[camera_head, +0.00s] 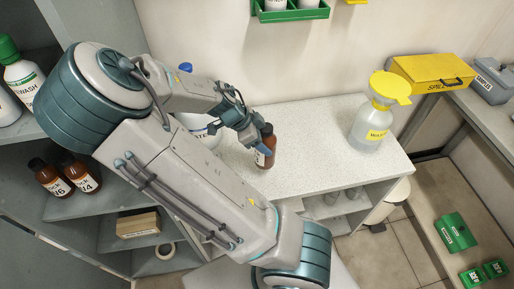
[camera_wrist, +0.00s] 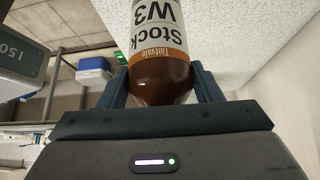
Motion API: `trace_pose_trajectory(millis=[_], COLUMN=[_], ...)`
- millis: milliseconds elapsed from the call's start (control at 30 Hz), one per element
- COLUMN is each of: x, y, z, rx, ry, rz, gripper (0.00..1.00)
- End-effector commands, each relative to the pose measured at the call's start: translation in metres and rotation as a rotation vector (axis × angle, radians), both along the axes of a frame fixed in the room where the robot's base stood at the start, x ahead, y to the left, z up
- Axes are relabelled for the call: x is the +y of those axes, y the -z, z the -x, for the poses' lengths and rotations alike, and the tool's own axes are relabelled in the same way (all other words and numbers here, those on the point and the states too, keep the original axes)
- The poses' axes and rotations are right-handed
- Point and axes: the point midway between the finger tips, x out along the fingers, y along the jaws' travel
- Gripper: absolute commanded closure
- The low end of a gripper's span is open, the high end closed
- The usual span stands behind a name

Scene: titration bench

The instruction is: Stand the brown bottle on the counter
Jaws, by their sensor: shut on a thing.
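The brown bottle (camera_head: 266,146) has a dark cap and a white label; in the wrist view the bottle (camera_wrist: 160,82) shows a label reading "Stock W3". My gripper (camera_head: 254,148) is shut on it, with one finger on each side of the bottle in the wrist view (camera_wrist: 160,88). The bottle looks roughly upright. It is over the speckled white counter (camera_head: 315,130), near its front left part; I cannot tell whether its base touches the top.
A yellow-topped waste container (camera_head: 372,124) stands on the counter's right. A white container (camera_head: 197,126) with a blue cap is partly hidden behind my arm. Two brown bottles (camera_head: 48,177) stand on the left shelf. The middle of the counter is clear.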

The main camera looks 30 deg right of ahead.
Motion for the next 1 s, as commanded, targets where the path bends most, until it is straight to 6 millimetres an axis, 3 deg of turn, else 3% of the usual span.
trace_pose_trajectory(millis=[200,533,933,967,1000], x=[0.007,0.007,0.008,0.008,0.008], y=[0.012,0.050,0.056,0.056,0.055], z=[-0.020,-0.020,-0.020,-0.020,-0.020], rx=[0.000,0.002,0.000,0.000,0.000], ry=[0.000,0.001,0.000,0.000,0.000], rz=[0.001,0.000,0.000,0.000,0.000], gripper=[0.81,0.81,0.81,0.36,0.25])
